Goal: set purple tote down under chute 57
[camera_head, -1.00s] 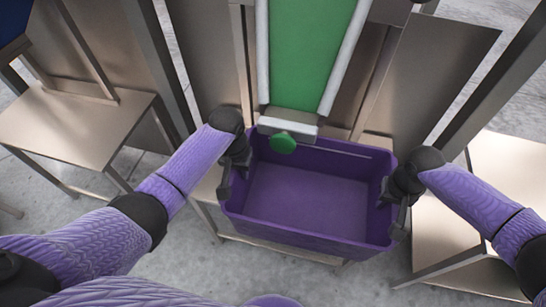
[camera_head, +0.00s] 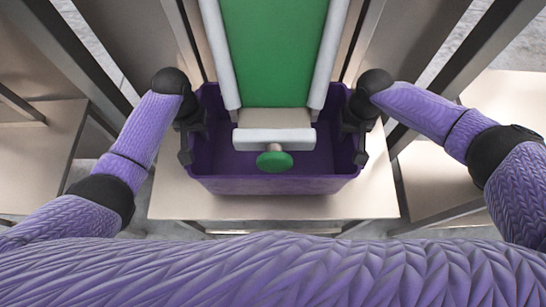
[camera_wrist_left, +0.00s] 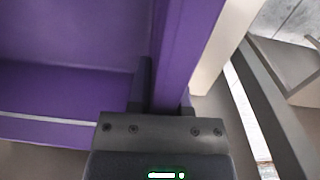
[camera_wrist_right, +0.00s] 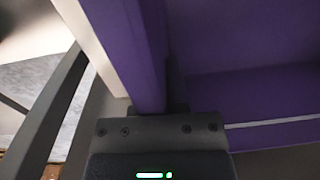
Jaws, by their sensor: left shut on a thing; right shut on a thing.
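The purple tote (camera_head: 272,185) is at the middle of the head view, over a beige stand (camera_head: 375,195). The green chute (camera_head: 273,50) with pale side rails comes down over it, and its lower end hides much of the tote's inside. My left gripper (camera_head: 190,140) is shut on the tote's left wall, which also shows in the left wrist view (camera_wrist_left: 185,50). My right gripper (camera_head: 357,140) is shut on the right wall, also seen in the right wrist view (camera_wrist_right: 140,50). I cannot tell whether the tote's bottom touches the stand. No chute number is readable.
A white bar with a green knob (camera_head: 274,160) sits at the chute's lower end, above the tote. Other stands are at the left (camera_head: 40,150) and right (camera_head: 430,185). Metal posts (camera_head: 465,70) rise on both sides. The front strip of the middle stand is bare.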

